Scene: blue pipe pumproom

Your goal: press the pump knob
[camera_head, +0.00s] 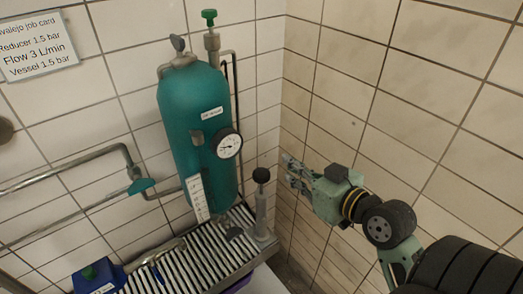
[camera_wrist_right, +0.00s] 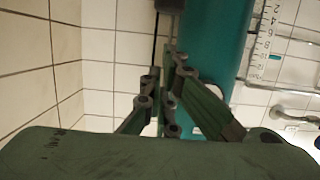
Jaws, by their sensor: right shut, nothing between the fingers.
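The pump knob (camera_head: 261,175) is a black ball on top of an upright grey metal pump (camera_head: 262,215) at the right end of a slatted metal rack. My right gripper (camera_head: 288,172) is shut and empty. In the head view it is just right of the knob, at about the same picture height, with a small gap between them. In the right wrist view the shut fingers (camera_wrist_right: 168,68) point toward the teal vessel. A dark piece shows at the top edge there; I cannot tell whether it is the knob. My left gripper is not in view.
A teal vessel (camera_head: 198,135) with a round gauge (camera_head: 229,144) stands left of the pump on the slatted rack (camera_head: 180,268). Pipes with a teal valve handle (camera_head: 141,186) run along the left wall. A blue box (camera_head: 98,276) is at lower left. Tiled walls meet behind the pump.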

